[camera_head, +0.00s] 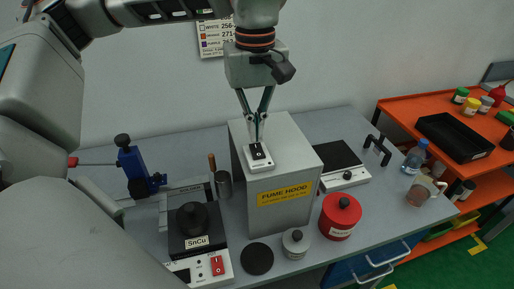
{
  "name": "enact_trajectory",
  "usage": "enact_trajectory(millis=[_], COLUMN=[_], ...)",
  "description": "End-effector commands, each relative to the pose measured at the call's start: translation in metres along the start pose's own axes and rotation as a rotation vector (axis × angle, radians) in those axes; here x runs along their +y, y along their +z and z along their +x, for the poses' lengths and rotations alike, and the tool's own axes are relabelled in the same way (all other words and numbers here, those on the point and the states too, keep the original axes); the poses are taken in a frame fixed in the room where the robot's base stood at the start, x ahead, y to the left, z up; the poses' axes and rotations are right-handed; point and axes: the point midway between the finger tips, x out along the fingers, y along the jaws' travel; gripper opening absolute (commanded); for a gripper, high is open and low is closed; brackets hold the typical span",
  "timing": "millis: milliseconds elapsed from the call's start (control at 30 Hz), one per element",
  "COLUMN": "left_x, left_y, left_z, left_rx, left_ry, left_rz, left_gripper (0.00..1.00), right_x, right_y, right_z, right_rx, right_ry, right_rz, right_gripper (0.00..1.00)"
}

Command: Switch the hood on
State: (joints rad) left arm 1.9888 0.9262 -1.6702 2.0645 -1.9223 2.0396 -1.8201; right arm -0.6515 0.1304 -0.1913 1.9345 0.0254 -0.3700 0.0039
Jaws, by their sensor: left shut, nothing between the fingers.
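The fume hood (268,219) is a grey box with a yellow "FUME HOOD" label, standing in the middle of the bench. On its top lies a small white switch plate (259,164) with a black rocker. My left gripper (257,138) points down from above, shut and empty. Its fingertips are right at the far end of the rocker; I cannot tell whether they touch it. They partly hide the rocker, and its position is too small to read. My right gripper is not in view.
A solder pot marked "SnCu" (196,242) with a red switch and a blue clamp stand (134,170) are left of the hood. A red pot (340,217), a grey lidded pot (295,243) and a hotplate (340,163) are right. An orange shelf (395,105) stands far right.

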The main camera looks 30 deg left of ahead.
Motion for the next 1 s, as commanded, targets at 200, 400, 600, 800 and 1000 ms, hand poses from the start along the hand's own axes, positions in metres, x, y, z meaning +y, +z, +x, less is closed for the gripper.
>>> enact_trajectory(millis=[200, 400, 600, 800, 1000], left_x=[0.0, 0.0, 0.0, 0.0, 0.0], left_y=[0.0, 0.0, 0.0, 0.0, 0.0], left_z=[0.003, 0.006, 0.008, 0.011, 0.014], left_rx=[0.0, 0.0, 0.0, 0.0, 0.0], left_ry=[0.0, -0.001, -0.001, -0.001, -0.001], left_rz=[0.0, 0.0, 0.0, 0.0, 0.0], left_gripper=[0.0, 0.0, 0.0, 0.0, 0.0], right_x=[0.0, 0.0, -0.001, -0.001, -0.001], right_y=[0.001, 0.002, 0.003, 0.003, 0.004], right_z=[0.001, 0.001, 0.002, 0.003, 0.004], right_rx=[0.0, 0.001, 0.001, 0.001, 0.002], right_ry=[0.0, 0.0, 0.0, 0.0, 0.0], right_rz=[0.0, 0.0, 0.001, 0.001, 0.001], right_gripper=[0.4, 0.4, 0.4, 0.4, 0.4])
